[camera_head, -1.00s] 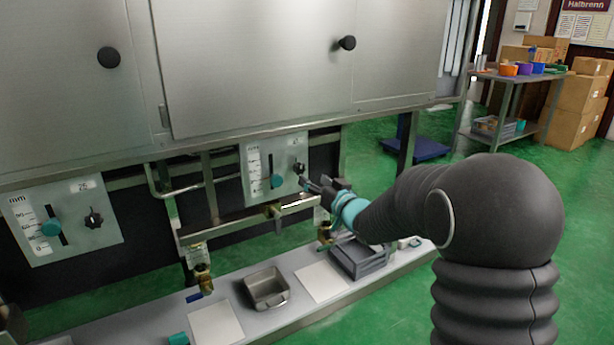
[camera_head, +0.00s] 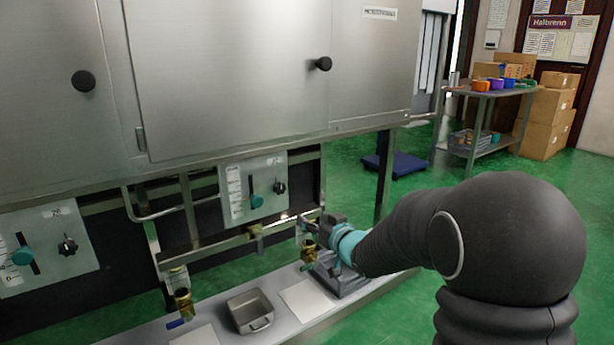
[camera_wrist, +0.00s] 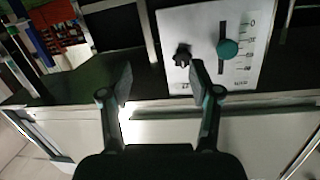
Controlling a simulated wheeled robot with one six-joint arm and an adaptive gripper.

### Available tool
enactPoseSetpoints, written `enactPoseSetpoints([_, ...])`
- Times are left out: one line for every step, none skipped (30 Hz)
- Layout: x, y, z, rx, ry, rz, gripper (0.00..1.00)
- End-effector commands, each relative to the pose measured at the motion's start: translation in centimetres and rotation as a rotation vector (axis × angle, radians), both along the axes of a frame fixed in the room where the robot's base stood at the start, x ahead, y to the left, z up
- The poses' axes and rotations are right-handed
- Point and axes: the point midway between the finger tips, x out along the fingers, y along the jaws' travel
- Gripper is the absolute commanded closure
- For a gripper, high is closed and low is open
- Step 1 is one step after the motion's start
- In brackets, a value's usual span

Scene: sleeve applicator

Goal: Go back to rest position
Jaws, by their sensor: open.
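My gripper (camera_head: 310,222) is at the end of my dark-sleeved arm, in front of the machine's lower frame. In the wrist view my gripper (camera_wrist: 160,80) has its two fingers spread apart with nothing between them. The right control panel (camera_head: 238,205) has a teal slider knob (camera_head: 257,201) and a black star knob (camera_head: 280,187); my gripper is below and to the right of it, apart from it in the head view. In the wrist view the black knob (camera_wrist: 182,55) and teal knob (camera_wrist: 228,48) lie beyond the fingertips.
The steel cabinet (camera_head: 230,70) overhangs the panels. A shelf below holds a metal pan (camera_head: 250,312), a white sheet (camera_head: 299,297) and a grey crate (camera_head: 341,284). A brass valve (camera_head: 183,301) hangs at left.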

Motion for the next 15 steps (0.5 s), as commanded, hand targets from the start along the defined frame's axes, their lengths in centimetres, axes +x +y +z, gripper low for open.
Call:
enactPoseSetpoints([-0.1, -1.1, -2.0, -0.056, 0.059, -0.042, 0.37])
enactPoseSetpoints([-0.2, -1.8, -3.3, -0.092, 0.1, -0.069, 0.37])
enactPoseSetpoints([-0.6, -2.8, -5.0, -0.141, 0.155, -0.103, 0.37])
enactPoseSetpoints([-1.0, -3.6, -5.9, -0.174, 0.195, -0.128, 0.37])
enactPoseSetpoints([-1.6, -4.4, -6.7, -0.206, 0.233, -0.152, 0.37])
enactPoseSetpoints([-2.5, -5.4, -7.5, -0.248, 0.285, -0.18, 0.37])
enactPoseSetpoints([-3.2, -6.2, -8.0, -0.277, 0.321, -0.202, 0.37])
enactPoseSetpoints([-4.1, -6.9, -8.4, -0.304, 0.359, -0.221, 0.37])
enactPoseSetpoints([-5.4, -7.9, -8.8, -0.339, 0.411, -0.245, 0.37])
enactPoseSetpoints([-6.4, -8.6, -9.0, -0.362, 0.448, -0.263, 0.37])
enactPoseSetpoints([-7.5, -9.3, -9.2, -0.385, 0.488, -0.278, 0.37])
enactPoseSetpoints([-9.1, -10.2, -9.3, -0.412, 0.539, -0.296, 0.37])
enactPoseSetpoints([-10.3, -10.8, -9.3, -0.429, 0.576, -0.31, 0.37])
enactPoseSetpoints([-11.7, -11.4, -9.3, -0.445, 0.615, -0.321, 0.37])
enactPoseSetpoints([-13.5, -12.0, -9.1, -0.464, 0.665, -0.333, 0.37])
